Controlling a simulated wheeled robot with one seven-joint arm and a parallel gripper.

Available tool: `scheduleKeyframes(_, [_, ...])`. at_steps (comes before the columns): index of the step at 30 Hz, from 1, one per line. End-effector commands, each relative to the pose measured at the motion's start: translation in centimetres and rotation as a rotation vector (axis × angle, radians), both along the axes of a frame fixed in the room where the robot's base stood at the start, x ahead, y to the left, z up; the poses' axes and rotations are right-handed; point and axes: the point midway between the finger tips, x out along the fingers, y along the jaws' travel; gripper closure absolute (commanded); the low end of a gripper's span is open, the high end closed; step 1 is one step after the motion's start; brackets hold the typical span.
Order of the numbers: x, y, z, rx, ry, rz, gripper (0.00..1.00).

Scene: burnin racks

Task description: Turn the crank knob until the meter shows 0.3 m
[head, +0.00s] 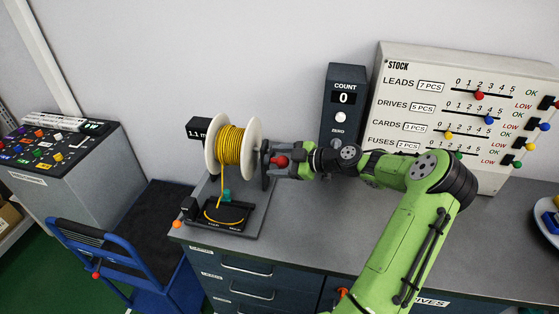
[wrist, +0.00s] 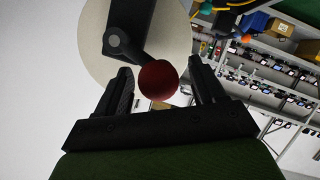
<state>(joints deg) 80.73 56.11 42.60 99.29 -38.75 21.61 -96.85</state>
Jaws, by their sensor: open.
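A white spool wound with yellow cable (head: 236,146) stands on a black stand on the bench. A small meter display (head: 198,130) behind its left side reads about 1.1 m, partly covered by the spool. The red crank knob (head: 281,161) is on the spool's right side. In the wrist view the red knob (wrist: 158,80) sits at the end of a dark crank arm (wrist: 124,44) before the white spool disc (wrist: 92,30). My gripper (head: 278,160) is open, reaching from the right. Its fingers (wrist: 160,88) stand on either side of the knob, with gaps visible.
A dark COUNT box (head: 343,105) showing 0 and a white STOCK board (head: 400,75) with sliders stand behind my arm. A blue cart (head: 105,255) and a grey console (head: 75,180) are at the left. The bench top (head: 310,225) in front is clear.

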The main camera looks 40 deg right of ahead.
Motion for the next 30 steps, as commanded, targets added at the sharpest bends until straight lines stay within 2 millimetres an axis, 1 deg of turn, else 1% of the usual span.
scheduleKeyframes(3, [0.0, 0.0, 0.0, 0.0, 0.0, 0.0, 0.31])
scheduleKeyframes(4, [0.0, 0.0, 0.0, 0.0, 0.0, 0.0, 0.33])
scheduleKeyframes(14, [-0.1, 0.0, 0.0, 0.0, 0.0, 0.0, 0.83])
scheduleKeyframes(15, [-0.1, 0.0, 0.0, 0.0, 0.0, 0.0, 0.85])
scheduleKeyframes(19, [-0.1, 0.0, -0.4, 0.0, 0.001, 0.001, 0.85])
scheduleKeyframes(27, [-0.2, 0.2, -2.6, -0.001, 0.001, 0.0, 0.85])
scheduleKeyframes(30, [-0.3, 0.2, -3.1, 0.0, 0.003, 0.0, 0.85])
